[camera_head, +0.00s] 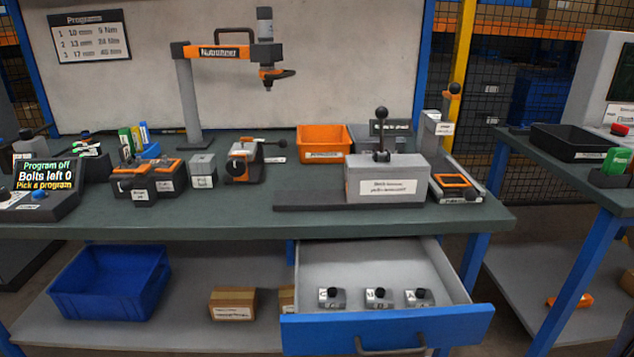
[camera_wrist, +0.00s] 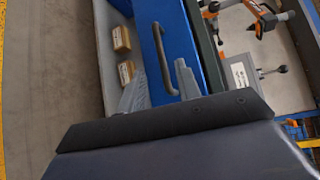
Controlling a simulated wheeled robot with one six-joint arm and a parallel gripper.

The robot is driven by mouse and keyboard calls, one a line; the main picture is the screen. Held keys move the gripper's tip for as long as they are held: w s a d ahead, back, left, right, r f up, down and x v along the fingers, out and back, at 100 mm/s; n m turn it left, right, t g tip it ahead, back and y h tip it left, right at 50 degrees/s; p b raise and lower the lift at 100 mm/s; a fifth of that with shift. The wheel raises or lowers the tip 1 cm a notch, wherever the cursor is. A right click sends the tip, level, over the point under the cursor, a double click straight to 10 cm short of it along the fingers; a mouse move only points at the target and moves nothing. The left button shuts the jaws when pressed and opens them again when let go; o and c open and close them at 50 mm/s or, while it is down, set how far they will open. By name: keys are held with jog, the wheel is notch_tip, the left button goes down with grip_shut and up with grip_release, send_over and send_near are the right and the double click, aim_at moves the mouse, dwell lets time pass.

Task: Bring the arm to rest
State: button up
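My gripper (camera_wrist: 161,69) shows in the wrist view as two grey fingers standing apart, with nothing held between them. It is not in the head view, and neither is the rest of my arm. Beyond the fingers in the wrist view is the blue drawer front with its dark bar handle (camera_wrist: 159,52). The handle appears between the fingers, but the head view shows no finger at the handle (camera_head: 390,347), so they are apart. The drawer (camera_head: 388,327) is pulled out under the bench, with three small grey blocks (camera_head: 378,298) inside.
The open drawer juts forward from the green bench top (camera_head: 245,215). On the bench stand a grey block with a black lever (camera_head: 387,178), an orange bin (camera_head: 324,142) and a tool post (camera_head: 188,100). A blue crate (camera_head: 110,283) sits on the lower shelf. A second bench stands right.

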aim_at(388, 351)
jog(key=shift+b+x, duration=0.6)
jog(key=shift+x, duration=4.1)
